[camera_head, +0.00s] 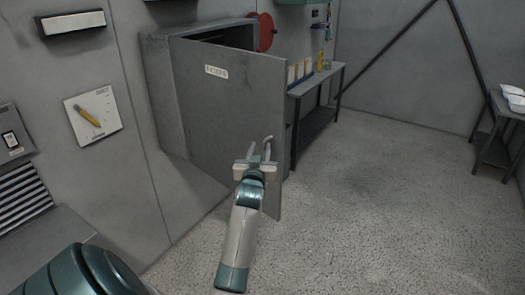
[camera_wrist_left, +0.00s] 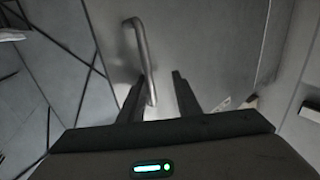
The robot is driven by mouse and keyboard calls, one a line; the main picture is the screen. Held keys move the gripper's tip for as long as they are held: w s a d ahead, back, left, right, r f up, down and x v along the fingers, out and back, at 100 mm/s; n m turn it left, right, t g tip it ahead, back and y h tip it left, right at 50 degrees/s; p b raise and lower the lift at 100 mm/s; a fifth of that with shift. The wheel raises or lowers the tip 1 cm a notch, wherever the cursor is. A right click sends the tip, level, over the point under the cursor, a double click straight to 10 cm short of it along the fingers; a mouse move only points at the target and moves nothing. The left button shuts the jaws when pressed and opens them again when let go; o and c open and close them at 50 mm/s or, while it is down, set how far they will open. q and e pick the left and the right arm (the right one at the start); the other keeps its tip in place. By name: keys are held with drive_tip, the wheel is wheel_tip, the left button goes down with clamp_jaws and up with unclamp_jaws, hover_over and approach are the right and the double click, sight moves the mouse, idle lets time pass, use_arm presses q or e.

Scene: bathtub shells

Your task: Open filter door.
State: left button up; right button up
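The filter door (camera_head: 225,110) is a grey metal panel with a small label. It stands swung out from its wall cabinet (camera_head: 165,95), and a dark gap shows behind its top edge. The door handle (camera_head: 268,141) is a light metal bar near the door's free edge; it also shows in the left wrist view (camera_wrist_left: 146,55). My left gripper (camera_head: 261,152) is at the handle. Its fingers (camera_wrist_left: 158,92) are apart, with the handle's lower end between them, closer to the left finger. I cannot tell whether they touch. My right gripper is out of view.
A narrow dark table (camera_head: 318,82) with small items stands behind the door's free edge. A red round object (camera_head: 265,32) shows above the door. The speckled floor (camera_head: 370,210) at right is clear.

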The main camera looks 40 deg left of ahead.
use_arm(q)
drive_tip(key=shift+w+d+f, duration=0.1)
drive_tip(key=shift+d+f, duration=0.05)
drive_tip(key=shift+f, duration=0.05)
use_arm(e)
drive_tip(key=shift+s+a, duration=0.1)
use_arm(q)
drive_tip(key=shift+d+f, duration=0.1)
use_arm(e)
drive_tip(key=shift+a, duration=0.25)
use_arm(q)
drive_tip(key=b+v, duration=0.5)
drive_tip(key=v, duration=1.2)
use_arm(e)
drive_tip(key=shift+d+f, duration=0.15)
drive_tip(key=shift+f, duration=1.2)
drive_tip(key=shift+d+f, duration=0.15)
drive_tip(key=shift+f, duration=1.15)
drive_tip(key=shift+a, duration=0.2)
use_arm(q)
drive_tip(key=shift+f, duration=0.1)
